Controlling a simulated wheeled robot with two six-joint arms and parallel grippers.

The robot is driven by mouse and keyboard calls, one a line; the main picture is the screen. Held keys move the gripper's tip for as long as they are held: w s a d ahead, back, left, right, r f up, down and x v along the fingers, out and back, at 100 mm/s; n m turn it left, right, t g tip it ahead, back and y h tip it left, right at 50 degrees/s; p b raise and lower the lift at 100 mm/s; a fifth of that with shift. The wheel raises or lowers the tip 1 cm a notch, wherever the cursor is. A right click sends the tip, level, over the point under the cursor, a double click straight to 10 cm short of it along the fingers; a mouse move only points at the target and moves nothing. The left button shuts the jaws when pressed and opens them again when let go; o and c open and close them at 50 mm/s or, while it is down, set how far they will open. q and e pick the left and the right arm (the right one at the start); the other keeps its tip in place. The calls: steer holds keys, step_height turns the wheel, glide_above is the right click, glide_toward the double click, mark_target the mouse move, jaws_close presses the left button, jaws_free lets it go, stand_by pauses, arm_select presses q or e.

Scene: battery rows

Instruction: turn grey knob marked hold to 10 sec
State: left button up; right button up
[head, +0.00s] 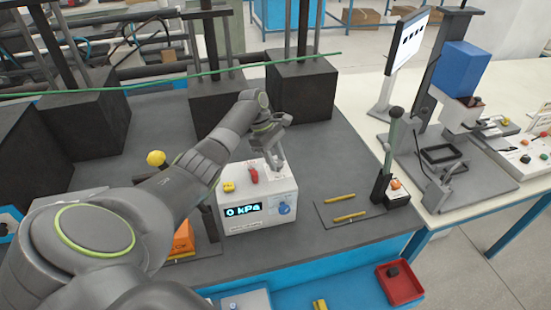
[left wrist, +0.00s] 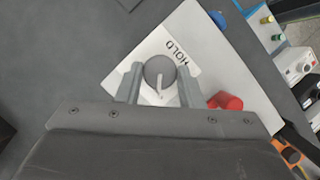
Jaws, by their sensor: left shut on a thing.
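The white control box (head: 240,221) stands on the grey bench top, with a display reading "0 kPa". In the left wrist view, the round grey knob (left wrist: 159,71) sits on its white top (left wrist: 224,68) beside the printed word HOLD. A pale pointer line on the knob points toward the bottom of that view. No "10 sec" mark is readable. My left gripper (head: 271,163) is over the box top; in the left wrist view its two fingers (left wrist: 158,82) are shut on the knob, one on each side. In the head view the gripper hides the knob. My right gripper is not in view.
A red control (head: 252,175), a yellow one (head: 229,187) and a blue knob (head: 284,208) are on the box near the gripper. A tray (head: 335,205) with yellow pieces and a lever press (head: 385,165) stand to the right. Black blocks (head: 303,88) stand behind.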

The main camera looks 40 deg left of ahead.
arm_select(q)
steer(key=shift+w+m+g, duration=0.1)
steer(key=shift+m+g, duration=0.3)
steer(key=shift+m, duration=0.5)
steer(key=m+g+b, duration=0.1)
steer(key=m, duration=0.1)
steer(key=shift+w+f+m+b, duration=0.1)
steer(key=shift+m+b, duration=0.3)
steer(key=m+g+y+b, duration=0.1)
steer(key=m+b, duration=0.2)
steer(key=m, duration=0.1)
steer(key=shift+w+d, duration=0.15)
steer(key=m+g+b, duration=0.1)
steer(key=m, duration=0.2)
steer(key=shift+y, duration=0.4)
steer(key=m+y, duration=0.1)
steer(key=m, duration=0.1)
steer(key=shift+w+d+m+g+b, duration=0.1)
steer(key=shift+d+m+g+b, duration=0.05)
steer(key=shift+m+g+b, duration=0.2)
steer(key=shift+r+m+y, duration=0.2)
steer(key=shift+m+y, duration=0.4)
steer(key=shift+m, duration=0.95)
steer(key=o, duration=1)
steer(key=shift+c, duration=0.2)
